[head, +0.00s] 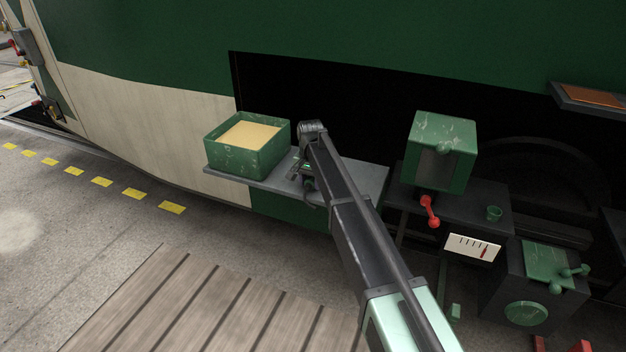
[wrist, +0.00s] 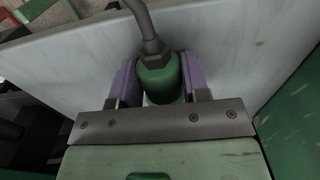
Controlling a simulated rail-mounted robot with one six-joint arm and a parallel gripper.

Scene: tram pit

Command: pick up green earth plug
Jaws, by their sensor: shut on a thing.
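The green earth plug (wrist: 160,80) shows in the wrist view, with a grey cable (wrist: 147,28) running up from its top. My gripper (wrist: 158,88) is shut on the plug, with a purple-lined finger on either side of it. A pale grey shelf surface (wrist: 235,45) lies behind the plug; I cannot tell whether the plug touches it. In the head view my gripper (head: 300,170) is over the grey shelf (head: 368,180), and my arm hides most of the plug there.
A green box of sand (head: 225,155) stands on the shelf left of my gripper. Wooden planks (head: 215,310) lie in front.

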